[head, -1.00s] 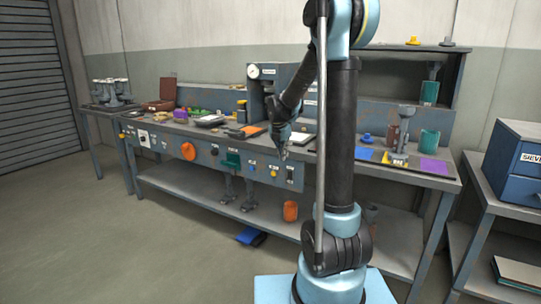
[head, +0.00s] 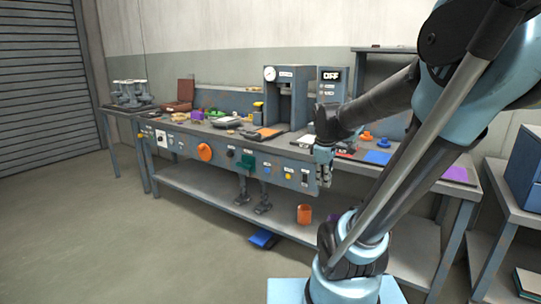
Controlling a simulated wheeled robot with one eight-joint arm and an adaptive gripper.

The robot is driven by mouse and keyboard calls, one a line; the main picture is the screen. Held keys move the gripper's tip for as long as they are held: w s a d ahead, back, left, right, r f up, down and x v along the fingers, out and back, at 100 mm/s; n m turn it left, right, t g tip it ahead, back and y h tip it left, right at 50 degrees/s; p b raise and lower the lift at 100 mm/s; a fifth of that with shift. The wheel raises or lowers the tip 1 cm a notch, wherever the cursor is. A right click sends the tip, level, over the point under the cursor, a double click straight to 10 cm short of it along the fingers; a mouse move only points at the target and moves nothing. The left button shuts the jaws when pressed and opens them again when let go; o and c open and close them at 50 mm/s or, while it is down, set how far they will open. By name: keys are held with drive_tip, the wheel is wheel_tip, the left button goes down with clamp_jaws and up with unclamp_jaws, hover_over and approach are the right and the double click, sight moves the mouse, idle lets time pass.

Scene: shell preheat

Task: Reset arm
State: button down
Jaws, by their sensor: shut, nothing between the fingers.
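My gripper (head: 323,175) is in front of the workbench's front panel, fingers pointing down, at the right end of the row of knobs and buttons. It is shut and looks empty. My arm reaches in from the right side of the head view and hides part of the bench's right half and the shelf behind it.
The workbench (head: 205,180) carries a machine with a gauge (head: 269,73), a box reading OFF (head: 331,76), an orange pad (head: 269,132), a blue pad (head: 377,158) and a purple pad (head: 455,174). A blue cabinet (head: 528,165) stands right. The floor at left is clear.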

drive_tip(key=s+f+m, duration=0.4)
drive_tip(key=s+m, duration=0.1)
drive_tip(key=s, duration=0.2)
drive_tip(key=s+f+m, duration=0.3)
drive_tip(key=s+m, duration=0.3)
drive_tip(key=s, duration=0.1)
drive_tip(key=shift+d+f+y, duration=0.25)
drive_tip(key=shift+f+y, duration=0.15)
drive_tip(key=shift+s, duration=0.1)
